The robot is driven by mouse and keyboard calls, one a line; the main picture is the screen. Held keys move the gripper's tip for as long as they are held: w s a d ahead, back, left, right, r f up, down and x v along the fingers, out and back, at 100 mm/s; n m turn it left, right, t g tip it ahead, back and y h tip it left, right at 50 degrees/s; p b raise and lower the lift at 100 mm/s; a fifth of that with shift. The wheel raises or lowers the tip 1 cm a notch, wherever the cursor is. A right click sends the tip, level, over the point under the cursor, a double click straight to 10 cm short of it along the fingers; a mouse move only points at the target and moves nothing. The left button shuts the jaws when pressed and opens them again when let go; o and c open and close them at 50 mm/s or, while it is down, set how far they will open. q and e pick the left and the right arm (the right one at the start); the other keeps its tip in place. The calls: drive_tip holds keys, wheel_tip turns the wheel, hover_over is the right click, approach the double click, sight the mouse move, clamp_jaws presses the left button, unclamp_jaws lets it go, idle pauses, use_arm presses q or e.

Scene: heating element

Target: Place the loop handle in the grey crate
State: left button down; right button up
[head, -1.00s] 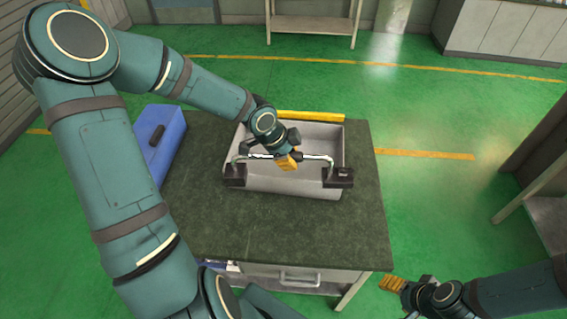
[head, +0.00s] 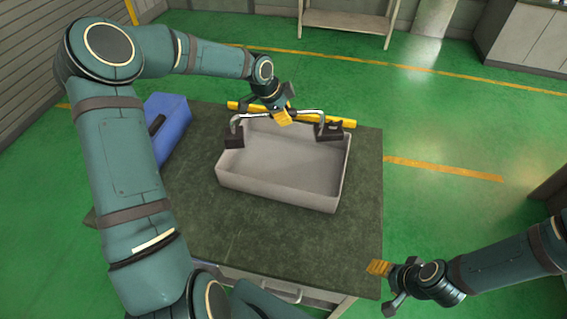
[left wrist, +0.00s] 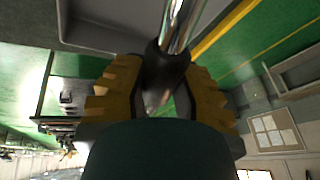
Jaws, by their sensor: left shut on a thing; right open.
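The loop handle (head: 311,112) is a shiny metal bar with bent ends and a black block at each end. The grey crate (head: 275,191) is open and looks empty on the dark tabletop. The handle is at the crate's far edge, with its blocks near the far corners; I cannot tell its height above the rim. My right gripper (head: 384,287) is open and empty near the table's front right corner.
A blue bin (head: 169,122) stands at the left of the dark table (head: 240,235). A yellow bar (head: 343,122) lies behind the crate. The tabletop in front of the crate is clear. A bench (head: 345,22) stands on the green floor behind.

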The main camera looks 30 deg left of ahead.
use_arm(q)
wheel_tip(320, 180, down, 18)
drive_tip(key=shift+r, duration=0.2)
idle(0.4)
drive_tip(key=shift+f, duration=0.1)
drive_tip(key=c, duration=0.8)
unclamp_jaws()
drive_tip(key=shift+f, duration=0.1)
drive_tip(key=shift+c, duration=0.2)
